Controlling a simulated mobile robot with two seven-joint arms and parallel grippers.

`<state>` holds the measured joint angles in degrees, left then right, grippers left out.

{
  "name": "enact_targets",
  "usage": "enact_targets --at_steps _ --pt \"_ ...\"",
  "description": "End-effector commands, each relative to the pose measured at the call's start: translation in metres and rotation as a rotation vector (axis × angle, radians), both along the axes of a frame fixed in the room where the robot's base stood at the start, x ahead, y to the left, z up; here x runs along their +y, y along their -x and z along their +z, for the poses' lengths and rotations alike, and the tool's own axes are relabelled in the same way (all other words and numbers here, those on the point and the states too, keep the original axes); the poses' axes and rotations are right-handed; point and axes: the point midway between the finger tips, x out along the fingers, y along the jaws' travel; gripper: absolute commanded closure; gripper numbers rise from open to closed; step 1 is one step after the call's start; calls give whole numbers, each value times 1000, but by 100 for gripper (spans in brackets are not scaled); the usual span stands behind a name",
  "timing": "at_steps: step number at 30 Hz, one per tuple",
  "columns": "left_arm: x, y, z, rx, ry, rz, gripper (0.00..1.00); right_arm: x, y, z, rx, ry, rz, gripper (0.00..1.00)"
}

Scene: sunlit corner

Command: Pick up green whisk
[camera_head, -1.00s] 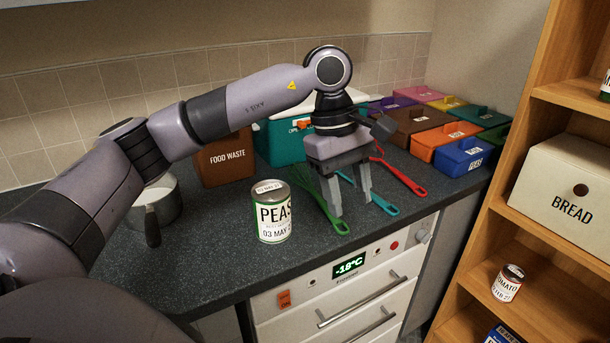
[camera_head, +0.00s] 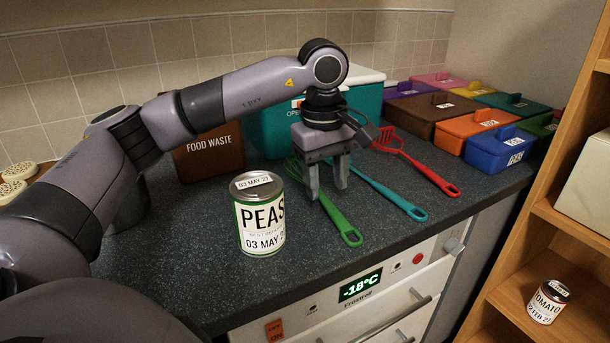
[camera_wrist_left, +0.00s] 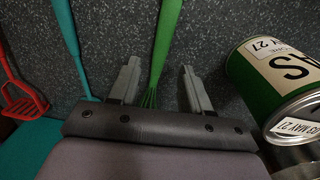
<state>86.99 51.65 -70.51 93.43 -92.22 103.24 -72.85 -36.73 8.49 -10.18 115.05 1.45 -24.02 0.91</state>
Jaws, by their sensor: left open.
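The green whisk (camera_head: 340,222) lies on the dark counter, its handle toward the front edge and its wire head toward the back, partly hidden by my gripper. My left gripper (camera_head: 328,192) is open and points down over the whisk, one finger to either side of it. In the left wrist view the green whisk (camera_wrist_left: 167,42) runs between the two open fingers of my left gripper (camera_wrist_left: 160,68), with its wires near the palm. Neither finger appears closed on it. I cannot tell the exact height of the fingertips. My right gripper is not in view.
A can of peas (camera_head: 262,222) stands just left of the whisk. A turquoise utensil (camera_head: 390,195) and a red masher (camera_head: 430,176) lie to the right. A food waste bin (camera_head: 208,152) and several coloured boxes (camera_head: 500,148) stand behind.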

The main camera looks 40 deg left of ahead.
Motion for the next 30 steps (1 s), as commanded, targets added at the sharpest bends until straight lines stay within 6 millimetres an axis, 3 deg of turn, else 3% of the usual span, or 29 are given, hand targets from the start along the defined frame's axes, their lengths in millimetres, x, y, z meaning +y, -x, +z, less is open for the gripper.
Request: enact_targets --at_steps 6,15,16,20,30 --pt "1 -3 -32 2 -1 2 52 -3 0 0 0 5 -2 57" --pt "1 -4 -38 0 1 1 52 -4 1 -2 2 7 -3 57" --pt "1 -4 -38 0 1 1 56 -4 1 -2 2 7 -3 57" --pt "1 -4 -38 0 1 1 98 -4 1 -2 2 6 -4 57" --pt "0 -4 -37 -1 0 1 100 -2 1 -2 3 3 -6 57"
